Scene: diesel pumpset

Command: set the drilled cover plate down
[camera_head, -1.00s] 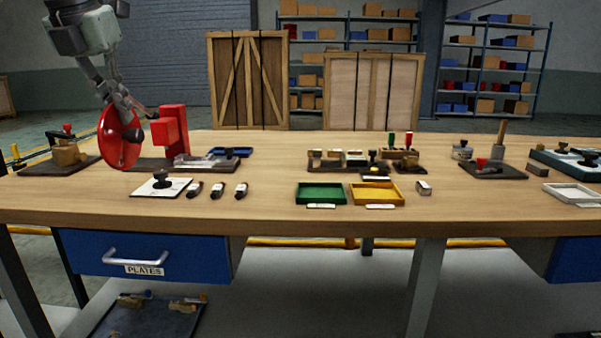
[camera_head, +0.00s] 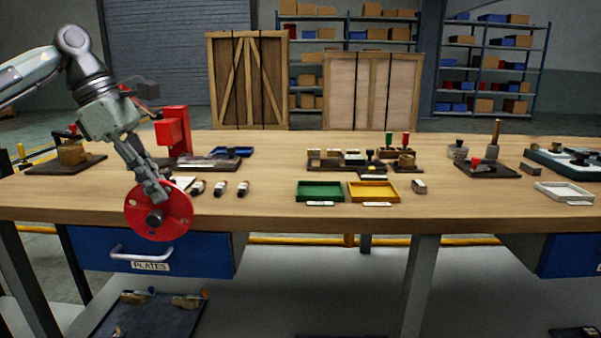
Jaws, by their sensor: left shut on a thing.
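The drilled cover plate (camera_head: 172,219) is a round red disc with small holes and a dark hub at its centre. It faces the camera, upright, in front of the table's near edge at the left. My left gripper (camera_head: 158,194) is shut on it at its upper rim, with the arm coming in from the upper left. The plate overlaps the table edge and the top of the blue drawer in the picture. My right gripper is not in view.
A red press (camera_head: 174,132) stands behind the gripper. Several small dark bottles (camera_head: 220,188) lie right of the plate. A green tray (camera_head: 320,192) and a yellow tray (camera_head: 372,192) sit mid-table. The blue drawer (camera_head: 200,257) labelled PLATES is shut. Bare wood (camera_head: 270,200) lies between bottles and green tray.

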